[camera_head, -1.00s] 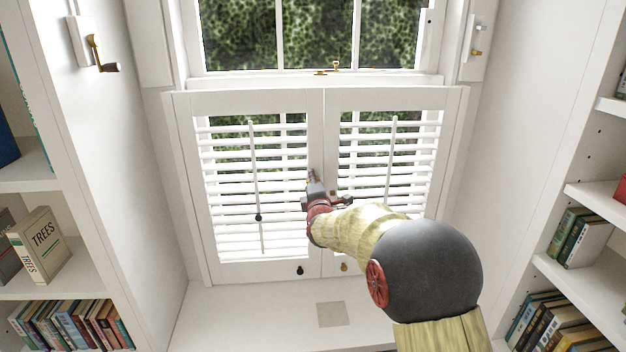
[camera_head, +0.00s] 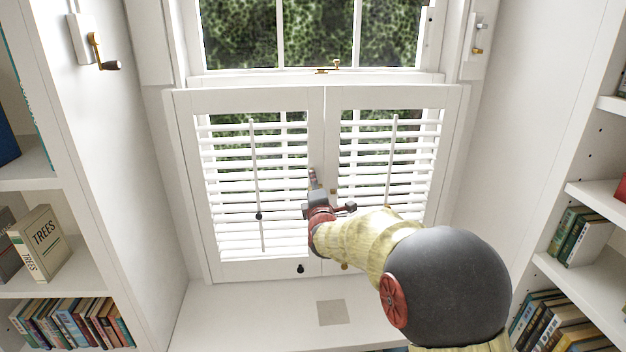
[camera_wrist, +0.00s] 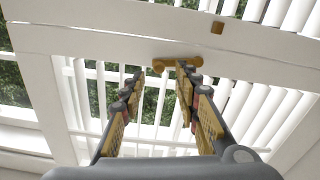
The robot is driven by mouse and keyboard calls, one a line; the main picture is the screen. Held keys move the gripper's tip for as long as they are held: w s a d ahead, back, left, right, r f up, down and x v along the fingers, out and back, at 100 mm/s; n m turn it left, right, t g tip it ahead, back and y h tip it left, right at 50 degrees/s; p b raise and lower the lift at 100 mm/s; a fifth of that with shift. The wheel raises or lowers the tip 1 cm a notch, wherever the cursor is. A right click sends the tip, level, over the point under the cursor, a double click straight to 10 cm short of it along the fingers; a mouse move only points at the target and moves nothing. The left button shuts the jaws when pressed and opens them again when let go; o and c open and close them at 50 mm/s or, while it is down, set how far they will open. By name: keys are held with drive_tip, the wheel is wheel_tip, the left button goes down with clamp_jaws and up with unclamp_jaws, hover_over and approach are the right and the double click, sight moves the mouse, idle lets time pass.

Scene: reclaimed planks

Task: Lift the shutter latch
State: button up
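The white louvred shutters (camera_head: 323,120) stand shut below the window, with a centre stile between the two panels. In the wrist view, a small brass latch (camera_wrist: 190,64) with rounded ends lies across the white stile, close to the fingertips and partly behind the right one. A small square brass piece (camera_wrist: 217,27) sits above it. My gripper (camera_wrist: 160,72) is open and empty, its fingers apart and pointing at the stile around the latch; I cannot tell whether they touch it. In the head view, my gripper (camera_head: 313,175) is at the centre stile and hides the latch.
A black knob (camera_head: 300,268) and a brass knob (camera_head: 345,266) are low on the panels. Tilt rods (camera_head: 255,175) run down the louvres. A brass window fastener (camera_head: 328,68) is above. Bookshelves stand at both sides; a crank (camera_head: 104,58) is on the left wall.

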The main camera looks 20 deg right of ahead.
drive_tip(key=v, duration=0.8)
